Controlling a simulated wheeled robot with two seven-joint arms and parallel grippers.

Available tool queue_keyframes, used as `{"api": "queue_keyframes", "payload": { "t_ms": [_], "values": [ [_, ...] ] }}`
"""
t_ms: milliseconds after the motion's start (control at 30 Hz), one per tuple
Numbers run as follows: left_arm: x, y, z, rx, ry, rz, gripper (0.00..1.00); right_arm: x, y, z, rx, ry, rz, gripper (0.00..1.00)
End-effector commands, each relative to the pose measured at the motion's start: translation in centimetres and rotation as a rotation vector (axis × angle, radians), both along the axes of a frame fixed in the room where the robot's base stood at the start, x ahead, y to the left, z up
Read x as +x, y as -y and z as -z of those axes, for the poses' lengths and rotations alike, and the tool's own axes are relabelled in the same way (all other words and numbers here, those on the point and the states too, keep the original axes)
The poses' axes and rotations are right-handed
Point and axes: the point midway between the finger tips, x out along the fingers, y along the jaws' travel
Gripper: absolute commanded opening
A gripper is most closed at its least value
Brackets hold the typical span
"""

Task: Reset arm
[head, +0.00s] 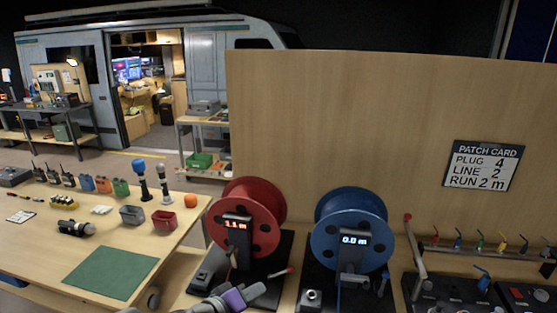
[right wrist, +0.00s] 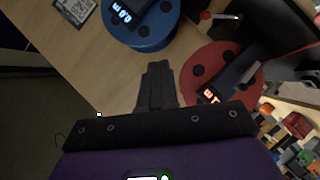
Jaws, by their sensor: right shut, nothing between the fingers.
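My right gripper (head: 254,291) is low in the head view, in front of the red cable reel (head: 265,205), with its purple casing showing. In the right wrist view its dark fingers (right wrist: 158,68) are together and empty. They point toward the gap between the blue reel (right wrist: 150,28) and the red reel (right wrist: 195,70). I cannot tell that they touch anything. My left gripper is not in view.
The blue reel (head: 350,225) reads 0.0 m, the red one 1.1 m. A wooden panel with a patch card (head: 482,165) stands behind. Coloured plugs (head: 480,242) line the right. A table with a green mat (head: 111,272), radios and bins stands left.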

Motion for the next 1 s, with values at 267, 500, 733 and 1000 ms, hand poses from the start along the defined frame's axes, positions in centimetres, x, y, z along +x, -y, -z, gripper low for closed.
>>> {"api": "queue_keyframes", "payload": {
  "t_ms": [267, 500, 733, 1000],
  "values": [
    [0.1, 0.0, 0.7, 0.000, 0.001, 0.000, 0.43, 0.3, 3.3, 8.7, 0.033, -0.269, -0.003, 0.00],
    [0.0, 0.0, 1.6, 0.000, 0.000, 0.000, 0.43, -1.8, 7.0, 18.8, 0.140, -0.580, -0.007, 0.00],
    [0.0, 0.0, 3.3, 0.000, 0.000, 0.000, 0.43, -9.9, 11.0, 33.1, 0.506, -0.996, 0.008, 0.00],
    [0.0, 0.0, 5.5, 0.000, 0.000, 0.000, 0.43, -18.7, 11.9, 42.2, 1.111, -1.055, 0.119, 0.00]
  ]
}}
